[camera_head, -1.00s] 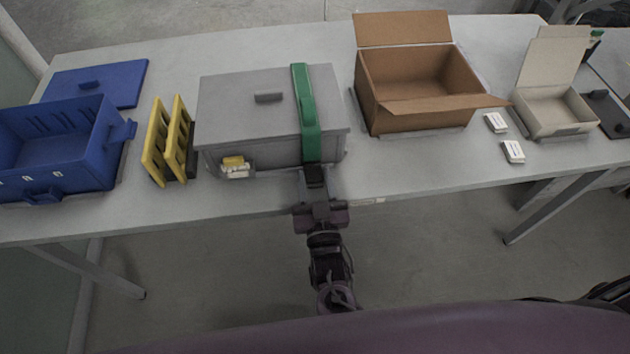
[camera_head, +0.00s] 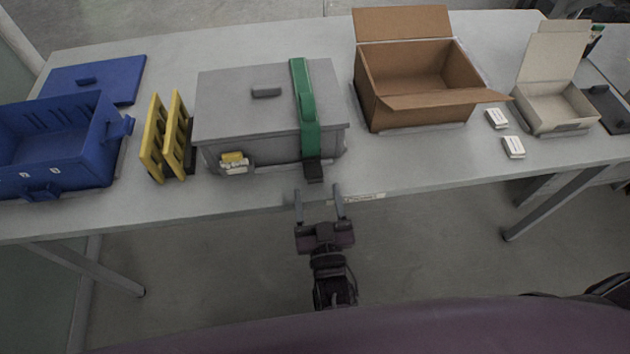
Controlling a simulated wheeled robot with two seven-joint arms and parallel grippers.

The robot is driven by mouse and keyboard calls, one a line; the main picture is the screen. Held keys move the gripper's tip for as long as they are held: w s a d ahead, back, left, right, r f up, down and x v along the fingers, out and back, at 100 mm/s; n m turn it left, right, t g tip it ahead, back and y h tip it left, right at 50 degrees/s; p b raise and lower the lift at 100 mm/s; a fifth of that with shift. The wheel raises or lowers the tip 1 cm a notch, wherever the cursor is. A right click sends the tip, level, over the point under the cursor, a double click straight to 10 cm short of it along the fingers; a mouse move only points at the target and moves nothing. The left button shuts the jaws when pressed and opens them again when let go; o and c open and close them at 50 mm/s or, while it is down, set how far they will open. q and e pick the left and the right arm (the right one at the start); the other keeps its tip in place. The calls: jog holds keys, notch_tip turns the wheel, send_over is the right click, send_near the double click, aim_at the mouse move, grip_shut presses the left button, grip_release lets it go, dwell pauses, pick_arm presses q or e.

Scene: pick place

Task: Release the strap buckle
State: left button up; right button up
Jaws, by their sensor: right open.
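A green strap (camera_head: 304,95) runs over the lid and down the front of a closed grey box (camera_head: 225,105) on the table. A dark buckle (camera_head: 313,171) hangs at the strap's lower front end; whether it is latched cannot be told. My right gripper (camera_head: 319,190) is open and empty, at the table's front edge just in front of the buckle and apart from it. Its two fingers are spread. My left gripper is not in view.
A blue crate (camera_head: 70,165) and blue lid (camera_head: 120,82) are at left, beside yellow racks (camera_head: 152,150). An open cardboard box (camera_head: 425,115) and a small open white box (camera_head: 555,118) stand at right, with white packets (camera_head: 513,147) between. The front table strip is mostly clear.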

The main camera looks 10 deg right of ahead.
jog(key=s, duration=0.2)
jog(key=shift+s+f, duration=0.15)
jog(key=shift+s, duration=0.25)
dwell(0.3)
